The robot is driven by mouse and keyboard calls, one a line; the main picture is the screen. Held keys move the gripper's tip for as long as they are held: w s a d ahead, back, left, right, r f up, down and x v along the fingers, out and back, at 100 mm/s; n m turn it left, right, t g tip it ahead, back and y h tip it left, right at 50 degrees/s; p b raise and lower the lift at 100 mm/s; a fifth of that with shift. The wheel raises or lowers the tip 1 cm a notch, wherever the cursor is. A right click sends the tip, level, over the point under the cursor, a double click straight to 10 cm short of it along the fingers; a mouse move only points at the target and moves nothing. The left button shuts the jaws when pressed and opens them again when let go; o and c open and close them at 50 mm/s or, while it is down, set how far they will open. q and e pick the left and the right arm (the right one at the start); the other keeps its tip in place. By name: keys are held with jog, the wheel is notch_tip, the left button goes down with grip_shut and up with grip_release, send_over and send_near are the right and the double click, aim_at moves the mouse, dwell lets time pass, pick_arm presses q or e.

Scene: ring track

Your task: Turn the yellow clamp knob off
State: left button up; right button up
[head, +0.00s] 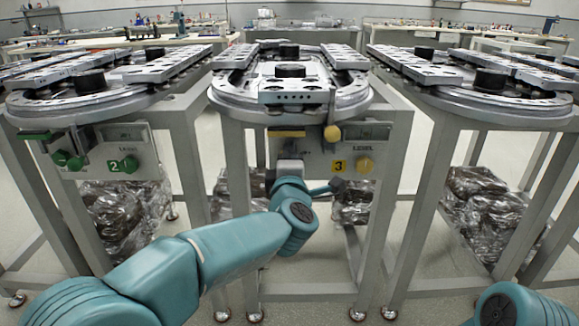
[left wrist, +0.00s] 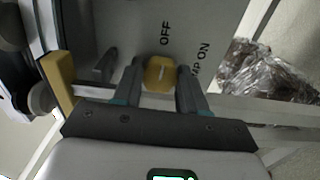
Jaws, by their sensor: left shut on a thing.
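The yellow clamp knob (left wrist: 161,72) shows in the left wrist view on the grey panel, with a pale line across its face. The words OFF (left wrist: 165,33) and part of a CLAMP ON label stand beside it. My left gripper (left wrist: 160,82) has one finger on each side of the knob and is shut on it. In the head view my left gripper (head: 289,167) is at the front panel of the middle station and hides this knob. My right gripper is out of view; only a teal part of my right arm shows at the lower right.
The middle station's panel also bears a yellow bar (head: 286,132), a yellow round knob (head: 332,133) and another yellow knob (head: 365,164) beside a label 3. The left station has green knobs (head: 130,164). Wrapped bundles (head: 480,205) lie beneath the stations.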

pick_arm(q)
jog(key=shift+n, duration=0.3)
jog(key=o, duration=1.1)
jog(key=shift+c, duration=0.2)
